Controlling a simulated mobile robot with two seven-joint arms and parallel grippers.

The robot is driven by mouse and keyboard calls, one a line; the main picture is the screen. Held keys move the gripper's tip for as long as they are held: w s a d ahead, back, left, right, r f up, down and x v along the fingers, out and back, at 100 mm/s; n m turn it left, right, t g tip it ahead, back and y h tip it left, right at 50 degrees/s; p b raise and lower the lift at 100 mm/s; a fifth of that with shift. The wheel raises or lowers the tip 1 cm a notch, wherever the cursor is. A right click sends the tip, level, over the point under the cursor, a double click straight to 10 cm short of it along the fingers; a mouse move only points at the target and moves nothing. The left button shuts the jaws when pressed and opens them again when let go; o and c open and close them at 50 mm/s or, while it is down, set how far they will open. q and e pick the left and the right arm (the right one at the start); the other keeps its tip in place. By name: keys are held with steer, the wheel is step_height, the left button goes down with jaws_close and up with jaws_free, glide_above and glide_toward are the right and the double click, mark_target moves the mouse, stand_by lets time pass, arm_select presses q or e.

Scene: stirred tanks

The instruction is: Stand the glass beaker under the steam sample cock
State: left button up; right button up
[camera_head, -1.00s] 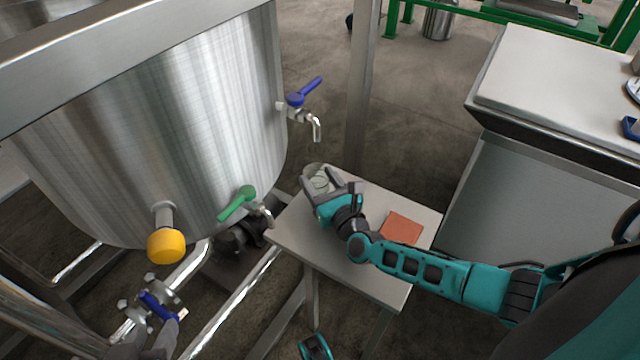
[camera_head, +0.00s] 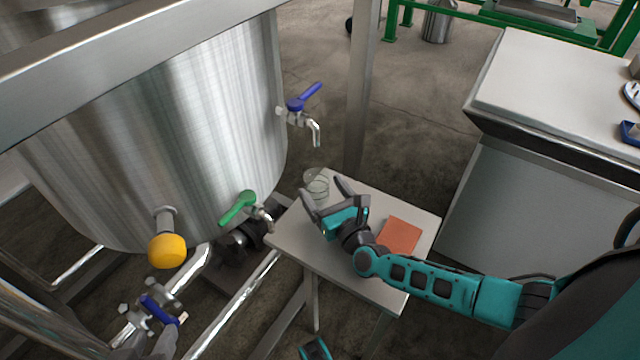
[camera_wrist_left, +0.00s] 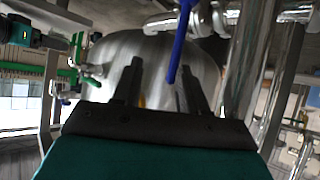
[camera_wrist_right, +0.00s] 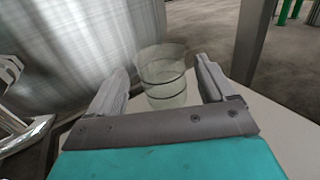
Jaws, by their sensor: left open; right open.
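The clear glass beaker (camera_head: 316,186) stands upright near the far left corner of the small table. It also shows between and beyond the fingers in the right wrist view (camera_wrist_right: 162,82). My right gripper (camera_head: 321,187) is open around its near side, apart from it. A blue-handled cock (camera_head: 297,104) on the tank has its spout above the beaker in the picture; I cannot tell whether they line up. A green-handled cock (camera_head: 240,206) sits lower left. No label shows which carries steam. My left gripper (camera_wrist_left: 160,70) is open and empty, near a blue lever (camera_wrist_left: 180,40).
The small table (camera_head: 355,270) carries a flat orange-red square (camera_head: 400,235) beside my right forearm. The steel tank (camera_head: 160,130) and a metal post (camera_head: 361,90) stand close to the beaker. A yellow knob (camera_head: 167,250) juts from the tank. A counter (camera_head: 550,90) stands at right.

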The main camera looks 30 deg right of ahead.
steer(key=s+p, duration=0.1)
steer(key=s, duration=0.8)
steer(key=shift+s+d, duration=0.1)
steer(key=shift+s, duration=0.05)
steer(key=shift+s+r, duration=0.1)
steer(key=shift+s, duration=0.1)
steer(key=s+a+r+n+g+y, duration=0.1)
steer(key=s+a+n+y, duration=0.1)
steer(key=a+n, duration=0.45)
steer(key=s+a+r+n+g+y, duration=0.1)
steer(key=a+n+g+y, duration=0.15)
steer(key=n, duration=0.75)
steer(key=s+a+r+n+g+y, duration=0.1)
steer(key=s+a+r+n+y, duration=0.1)
steer(key=a+n, duration=0.55)
steer(key=shift+s+d+n+g+h, duration=0.5)
steer(key=shift+d+n, duration=0.25)
steer(key=shift+n, duration=1.7)
steer(key=shift+s+d+n+g+h, duration=0.5)
steer(key=shift+d+n, duration=0.25)
steer(key=shift+n, duration=1.75)
steer(key=shift+s+d+n+g+h, duration=0.45)
steer(key=shift+d+n, duration=0.3)
steer(key=shift+n, duration=1.7)
